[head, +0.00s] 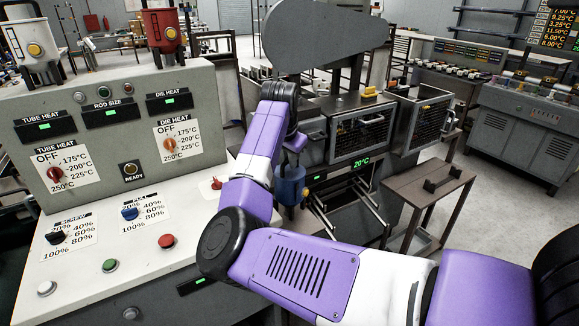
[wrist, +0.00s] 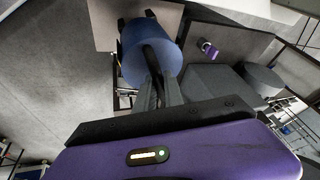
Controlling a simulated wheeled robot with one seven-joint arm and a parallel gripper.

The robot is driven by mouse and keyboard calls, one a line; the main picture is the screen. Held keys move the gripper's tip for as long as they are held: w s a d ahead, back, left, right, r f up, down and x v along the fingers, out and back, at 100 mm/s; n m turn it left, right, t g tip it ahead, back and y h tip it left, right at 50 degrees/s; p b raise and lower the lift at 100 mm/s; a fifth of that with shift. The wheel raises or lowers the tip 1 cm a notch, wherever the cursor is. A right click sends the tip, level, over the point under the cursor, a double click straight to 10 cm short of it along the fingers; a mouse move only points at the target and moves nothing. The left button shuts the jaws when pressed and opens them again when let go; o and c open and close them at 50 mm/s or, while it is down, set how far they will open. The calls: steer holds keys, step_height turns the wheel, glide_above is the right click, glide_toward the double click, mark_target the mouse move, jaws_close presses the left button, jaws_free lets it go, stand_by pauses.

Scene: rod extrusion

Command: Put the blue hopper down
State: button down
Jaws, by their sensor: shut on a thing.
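The blue hopper (head: 290,186) hangs below my gripper (head: 292,152) in the middle of the head view, with a yellow part low on its side. In the wrist view the hopper (wrist: 136,62) is a blue round body at the fingertips. My gripper (wrist: 155,78) is shut on it, with the fingers reaching to its dark middle. The hopper looks held up in front of the machine, and no support touching it shows clearly. The fingertips are partly hidden in the head view.
A white hopper (head: 29,46) and a red hopper (head: 165,35) stand on the control panel (head: 120,146) at left. The grey machine with caged boxes (head: 366,138) is behind the blue hopper. A small brown table (head: 410,188) stands to the right, with a dark block on it. Open floor lies beyond.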

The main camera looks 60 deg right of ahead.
steer(key=shift+f, duration=1.1)
steer(key=c, duration=1.5)
jaws_free()
steer(key=shift+f, duration=0.1)
steer(key=shift+o, duration=0.2)
steer(key=b+v, duration=0.1)
steer(key=v, duration=1.1)
